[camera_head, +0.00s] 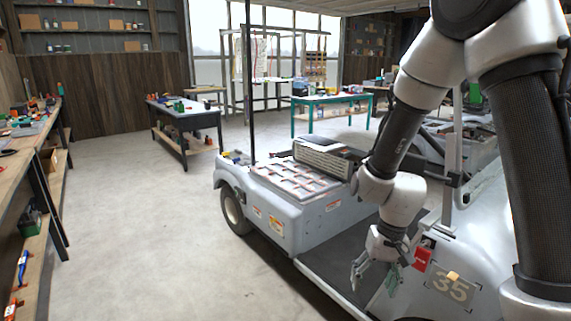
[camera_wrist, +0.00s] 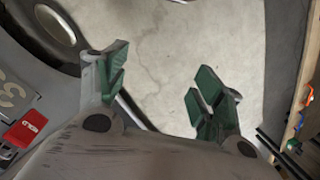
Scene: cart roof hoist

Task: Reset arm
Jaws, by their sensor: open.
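My gripper (camera_head: 372,278) hangs low beside the front part of a grey utility cart (camera_head: 312,212), over the edge of its dark floor. In the wrist view my gripper (camera_wrist: 160,95) shows two green-padded fingers spread wide, with only bare concrete between them. It is open and empty. My arm bends down from the upper right and hides part of the cart's middle.
The cart's side has a red tag (camera_head: 423,255) and the number 35 (camera_head: 455,288) close to my gripper. A workbench (camera_head: 45,140) runs along the left. A dark table (camera_head: 185,120) and a green-legged table (camera_head: 330,100) stand farther back. The concrete floor (camera_head: 150,235) between bench and cart is clear.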

